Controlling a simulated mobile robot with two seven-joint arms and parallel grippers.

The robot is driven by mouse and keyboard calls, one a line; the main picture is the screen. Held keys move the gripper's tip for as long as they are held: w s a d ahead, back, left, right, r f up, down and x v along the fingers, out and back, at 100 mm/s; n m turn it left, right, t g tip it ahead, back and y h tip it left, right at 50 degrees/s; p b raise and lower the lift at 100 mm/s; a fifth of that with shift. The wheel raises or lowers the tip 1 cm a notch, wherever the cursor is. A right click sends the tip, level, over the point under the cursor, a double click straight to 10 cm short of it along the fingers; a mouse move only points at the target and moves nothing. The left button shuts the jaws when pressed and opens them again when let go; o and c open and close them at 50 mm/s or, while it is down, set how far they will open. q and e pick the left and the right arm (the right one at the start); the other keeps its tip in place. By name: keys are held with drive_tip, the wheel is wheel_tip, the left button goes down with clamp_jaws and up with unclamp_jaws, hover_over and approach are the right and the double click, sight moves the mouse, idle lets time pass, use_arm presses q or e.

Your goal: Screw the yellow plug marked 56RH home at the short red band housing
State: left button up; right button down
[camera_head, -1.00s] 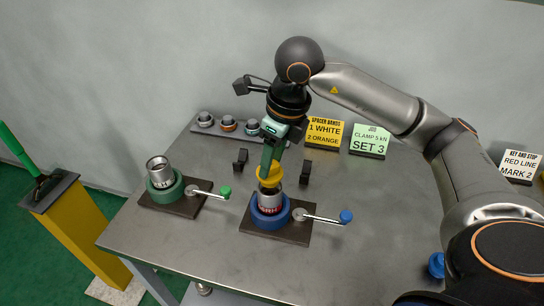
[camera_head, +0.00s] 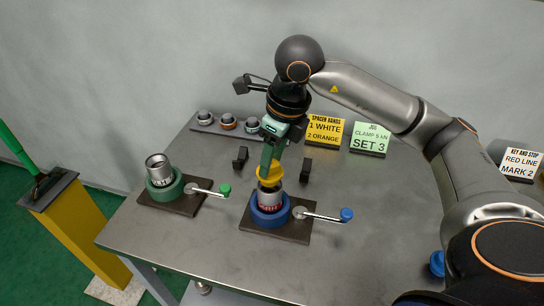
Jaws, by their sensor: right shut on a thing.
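The yellow plug (camera_head: 270,174) is at the lower end of a green piece (camera_head: 269,155) below my right gripper (camera_head: 275,140), which is shut on it. The plug is upright at the mouth of the metal housing with a red band (camera_head: 270,200). I cannot tell whether its thread is engaged, and its marking is not readable. That housing stands in the blue vise (camera_head: 270,217), whose lever ends in a blue knob (camera_head: 346,214). My left gripper is not in view.
A green vise (camera_head: 165,190) holds another metal housing (camera_head: 158,167) at left. Two black blocks (camera_head: 240,157) (camera_head: 306,169) flank the plug. A rack of several rings (camera_head: 228,124) and sign cards (camera_head: 325,129) (camera_head: 370,138) stand behind. The front table is clear.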

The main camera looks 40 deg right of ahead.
sight(273, 166)
drive_tip(key=shift+f, duration=0.35)
drive_tip(key=shift+f+b, duration=0.35)
drive_tip(key=shift+b, duration=0.2)
drive_tip(key=shift+f, duration=0.25)
drive_tip(key=shift+f+b, duration=0.1)
drive_tip(key=shift+b, duration=0.3)
drive_tip(key=shift+f, duration=0.15)
drive_tip(key=shift+f+b, duration=0.2)
drive_tip(key=shift+b, duration=0.1)
drive_tip(key=shift+f, duration=0.15)
